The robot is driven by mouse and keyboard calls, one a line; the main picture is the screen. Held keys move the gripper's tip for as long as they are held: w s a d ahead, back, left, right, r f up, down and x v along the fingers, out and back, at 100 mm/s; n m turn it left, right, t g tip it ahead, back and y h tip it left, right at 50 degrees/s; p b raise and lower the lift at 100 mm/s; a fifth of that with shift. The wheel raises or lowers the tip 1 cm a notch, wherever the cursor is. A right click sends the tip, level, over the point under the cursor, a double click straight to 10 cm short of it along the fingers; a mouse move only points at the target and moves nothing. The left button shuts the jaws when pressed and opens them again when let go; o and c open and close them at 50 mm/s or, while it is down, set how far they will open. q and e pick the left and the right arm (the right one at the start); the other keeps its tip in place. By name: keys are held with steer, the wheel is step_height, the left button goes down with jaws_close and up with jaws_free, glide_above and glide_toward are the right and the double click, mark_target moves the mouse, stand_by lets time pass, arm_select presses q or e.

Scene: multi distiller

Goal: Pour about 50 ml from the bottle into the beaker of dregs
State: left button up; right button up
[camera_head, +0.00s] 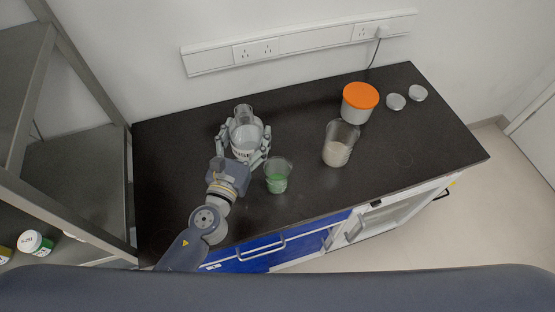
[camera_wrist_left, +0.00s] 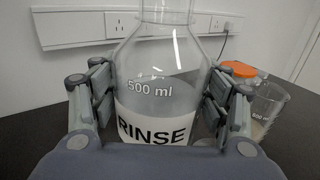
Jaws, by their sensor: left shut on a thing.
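A clear glass bottle (camera_head: 245,132) with a RINSE label and a 500 ml mark stands upright between the fingers of my left gripper (camera_head: 243,145), which is shut on it. The bottle (camera_wrist_left: 160,85) fills the middle of the left wrist view, with clear liquid inside. I cannot tell whether its base touches the bench. A small beaker (camera_head: 277,177) with green liquid stands just right of the gripper. A larger beaker (camera_head: 338,150) with cloudy cream liquid stands further right. No label shows which beaker holds the dregs. My right gripper is out of view.
A white tub with an orange lid (camera_head: 360,97) stands behind the larger beaker. Two grey lids (camera_head: 396,102) (camera_head: 418,93) lie at the back right. The black bench top (camera_head: 420,140) is clear at the right. A metal shelf rack (camera_head: 75,150) stands left.

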arm_select(q)
steer(key=shift+w+r, duration=0.2)
steer(key=shift+w, duration=0.05)
